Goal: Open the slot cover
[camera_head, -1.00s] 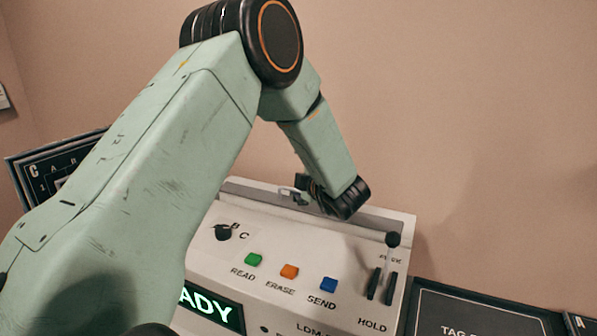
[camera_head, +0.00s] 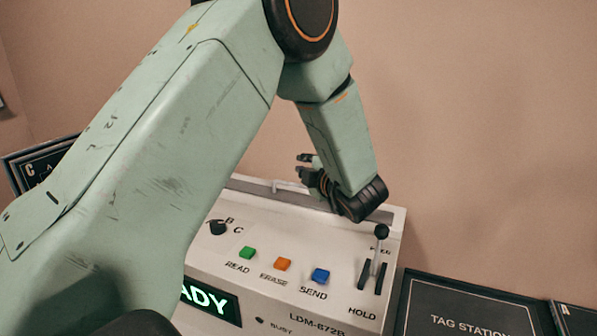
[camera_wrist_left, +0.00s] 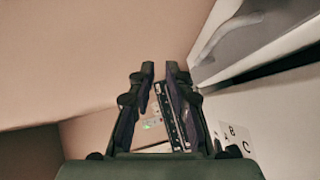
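The white console (camera_head: 262,262) has a long grey recessed strip along its top back edge. A thin pale handle (camera_head: 290,186) there seems to belong to the slot cover, but the cover's outline is partly hidden by my arm. My left gripper (camera_head: 303,164) is just above and beside this handle, fingers apart and empty. In the left wrist view the left gripper (camera_wrist_left: 161,68) points away with a narrow gap between its fingertips. A pale panel with a raised bar (camera_wrist_left: 222,28) lies to their right, apart from them. My right gripper is not in view.
The console front has a dial (camera_head: 217,228), green (camera_head: 247,252), orange (camera_head: 283,264) and blue (camera_head: 320,275) buttons, and a black-knobbed lever (camera_head: 381,232) right of my wrist. A dark tag station board (camera_head: 465,310) lies at right. Bare wall stands behind.

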